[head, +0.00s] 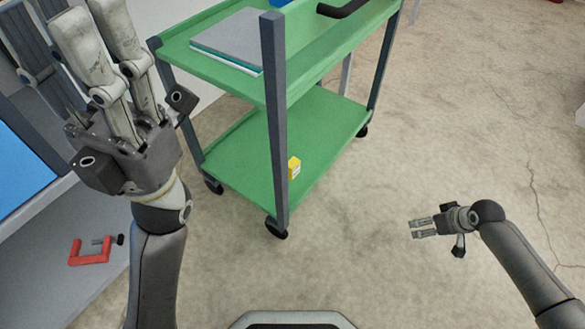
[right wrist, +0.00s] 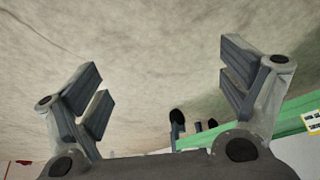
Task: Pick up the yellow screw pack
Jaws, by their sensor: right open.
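The yellow screw pack (head: 294,168) is a small yellow box with a pale label. In the head view it is on the lower shelf of the green cart (head: 230,150), partly hidden behind a grey corner post. A yellow and white piece of it shows at the right edge of the right wrist view (right wrist: 312,122). My right gripper (head: 414,229) is open and empty, to the right of the cart and apart from the pack, with its fingers pointing left. My left gripper (head: 100,40) is raised at the upper left, and its fingertips are not clear.
The cart's grey post (head: 275,120) stands at its near corner. A grey-white flat box (head: 228,38) lies on the top shelf. A red clamp (head: 88,258) lies on a grey surface at the lower left. The concrete floor (head: 450,120) right of the cart is clear.

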